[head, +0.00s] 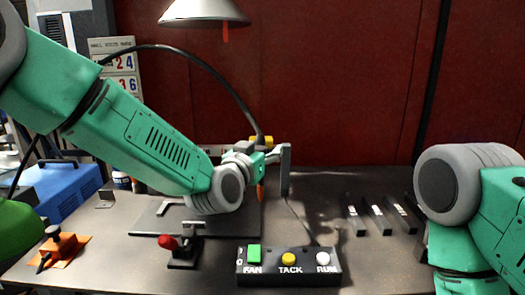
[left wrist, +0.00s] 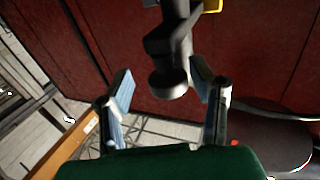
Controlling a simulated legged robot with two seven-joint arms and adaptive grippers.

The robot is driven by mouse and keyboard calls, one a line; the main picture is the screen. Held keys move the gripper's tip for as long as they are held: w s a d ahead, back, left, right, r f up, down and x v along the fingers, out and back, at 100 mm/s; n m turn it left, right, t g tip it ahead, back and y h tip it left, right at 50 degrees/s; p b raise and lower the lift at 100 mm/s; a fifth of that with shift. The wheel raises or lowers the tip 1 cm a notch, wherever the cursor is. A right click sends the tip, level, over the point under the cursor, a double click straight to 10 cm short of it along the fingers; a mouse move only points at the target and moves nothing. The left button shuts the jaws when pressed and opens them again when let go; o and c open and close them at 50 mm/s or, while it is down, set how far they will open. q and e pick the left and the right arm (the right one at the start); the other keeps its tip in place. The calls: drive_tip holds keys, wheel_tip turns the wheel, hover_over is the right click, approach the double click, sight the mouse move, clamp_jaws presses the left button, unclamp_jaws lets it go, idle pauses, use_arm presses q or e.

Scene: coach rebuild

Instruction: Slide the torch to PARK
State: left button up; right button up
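The torch (head: 262,140) shows in the head view as a small yellow part and a black cable behind my left gripper (head: 274,160); most of it is hidden. In the left wrist view, a dark stepped cylinder (left wrist: 169,80), apparently the torch body, stands between the blue-padded fingers of my left gripper (left wrist: 163,84). The fingers are apart, with a clear gap on the left and a narrower one on the right. I see no PARK label. My right forearm is at the right edge of the head view; its gripper is out of view.
A button box (head: 288,266) marked FAN, TACK and RUN stands at the table's front. A red-knobbed clamp (head: 184,252) is left of it, by a dark plate (head: 150,222). Several dark bars (head: 378,218) lie at right. An orange-based item (head: 60,250) sits front left.

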use_arm(q)
drive_tip(key=shift+s+a, duration=0.15)
drive_tip(key=v, duration=1.1)
drive_tip(key=shift+s, duration=0.25)
